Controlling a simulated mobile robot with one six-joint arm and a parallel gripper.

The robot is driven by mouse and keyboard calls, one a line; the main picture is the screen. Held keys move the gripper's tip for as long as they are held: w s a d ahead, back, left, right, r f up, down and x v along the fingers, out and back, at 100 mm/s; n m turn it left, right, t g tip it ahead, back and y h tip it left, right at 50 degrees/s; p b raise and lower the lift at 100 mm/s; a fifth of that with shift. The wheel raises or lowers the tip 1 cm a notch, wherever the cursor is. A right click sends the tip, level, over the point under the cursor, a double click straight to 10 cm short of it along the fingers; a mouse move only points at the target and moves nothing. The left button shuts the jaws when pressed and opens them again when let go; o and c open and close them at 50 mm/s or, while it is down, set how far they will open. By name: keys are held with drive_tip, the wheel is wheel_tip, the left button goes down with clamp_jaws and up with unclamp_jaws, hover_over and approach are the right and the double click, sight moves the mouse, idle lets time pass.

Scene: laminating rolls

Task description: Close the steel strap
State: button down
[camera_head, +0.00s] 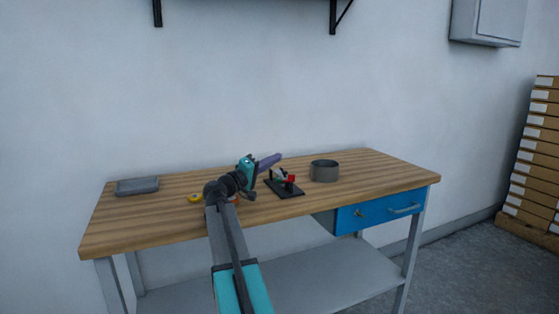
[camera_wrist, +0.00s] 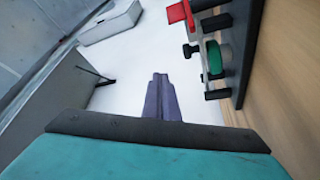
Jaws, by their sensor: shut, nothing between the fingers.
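My gripper (camera_head: 277,157) is above the workbench with its purple fingers together and nothing between them. The fingers also show in the wrist view (camera_wrist: 160,80), pointing away from the camera. A black base plate (camera_head: 292,193) with a small fixture lies on the bench, just right of and below my gripper. The fixture has a red block (camera_head: 290,179) and grey metal parts. I cannot tell clearly which piece is the steel strap. My gripper is apart from the fixture.
A grey round container (camera_head: 324,171) stands right of the fixture. A grey box (camera_head: 137,186) lies at the bench's left end, and a yellow ring (camera_head: 194,198) lies left of my arm. The wooden bench top (camera_head: 385,172) is clear at the right.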

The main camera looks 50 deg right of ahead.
drive_tip(key=shift+d, duration=0.1)
drive_tip(key=w+a+p, duration=0.2)
drive_tip(key=w+a, duration=0.2)
drive_tip(key=a, duration=0.4)
drive_tip(key=shift+w+a, duration=0.15)
drive_tip(key=shift+a, duration=0.1)
idle(0.4)
idle(0.5)
